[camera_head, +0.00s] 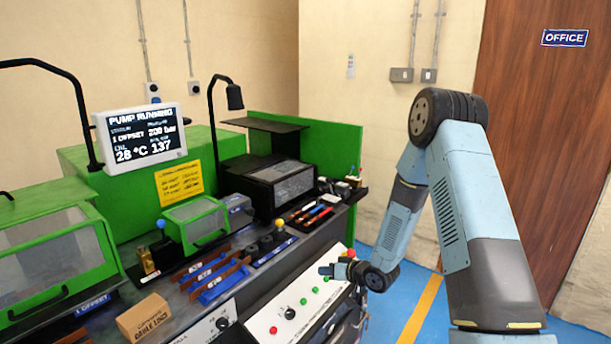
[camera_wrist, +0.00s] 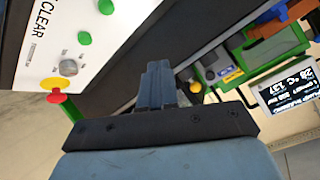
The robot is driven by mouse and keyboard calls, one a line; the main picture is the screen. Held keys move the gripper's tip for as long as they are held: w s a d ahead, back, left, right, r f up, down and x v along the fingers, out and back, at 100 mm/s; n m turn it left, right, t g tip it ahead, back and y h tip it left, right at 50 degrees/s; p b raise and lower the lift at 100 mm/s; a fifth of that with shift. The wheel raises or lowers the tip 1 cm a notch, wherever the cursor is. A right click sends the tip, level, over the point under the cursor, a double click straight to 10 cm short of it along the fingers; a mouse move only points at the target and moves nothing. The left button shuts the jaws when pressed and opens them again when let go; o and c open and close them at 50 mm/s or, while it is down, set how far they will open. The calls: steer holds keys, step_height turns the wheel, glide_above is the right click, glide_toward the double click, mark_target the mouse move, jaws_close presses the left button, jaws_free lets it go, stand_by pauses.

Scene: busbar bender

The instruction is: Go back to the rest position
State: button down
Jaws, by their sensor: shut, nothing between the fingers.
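My gripper (camera_head: 327,270) is at the lower middle of the head view, in front of the control panel (camera_head: 290,308) of the green bending machine. In the wrist view my gripper (camera_wrist: 158,72) points up with its fingers together and nothing between them. The panel (camera_wrist: 62,30) fills the upper left there, with green buttons, a grey knob (camera_wrist: 69,67) and a red button on a yellow base (camera_wrist: 56,90). The fingers appear apart from these controls. My arm comes in from the right of the head view.
A display (camera_head: 142,138) reads "PUMP RUNNING". Blue trays (camera_head: 215,283) with copper-coloured bars and a cardboard box (camera_head: 145,318) are on the bench. A brown office door (camera_head: 545,130) is at the right. Blue floor with a yellow line (camera_head: 420,312) is clear beside the bench.

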steer(key=d+r+t+h, duration=0.1)
steer(key=d+r+h, duration=0.65)
steer(key=r, duration=0.75)
steer(key=s+d+r+m+h, duration=0.1)
steer(key=s+d+r, duration=0.2)
steer(key=r, duration=0.3)
steer(key=s+d+r+h, duration=0.1)
steer(key=s+d+r, duration=0.3)
steer(key=r, duration=0.1)
steer(key=s+r+m+g, duration=0.1)
steer(key=s+r, duration=0.3)
steer(key=s, duration=0.5)
steer(key=s+d+r+g, duration=0.1)
steer(key=s+r, duration=0.3)
steer(key=s, duration=0.6)
steer(key=s+d+r+m+g, duration=0.1)
steer(key=s+r, duration=0.3)
steer(key=s, duration=0.6)
steer(key=shift+r+m+g, duration=0.25)
steer(key=shift+m+g, duration=0.05)
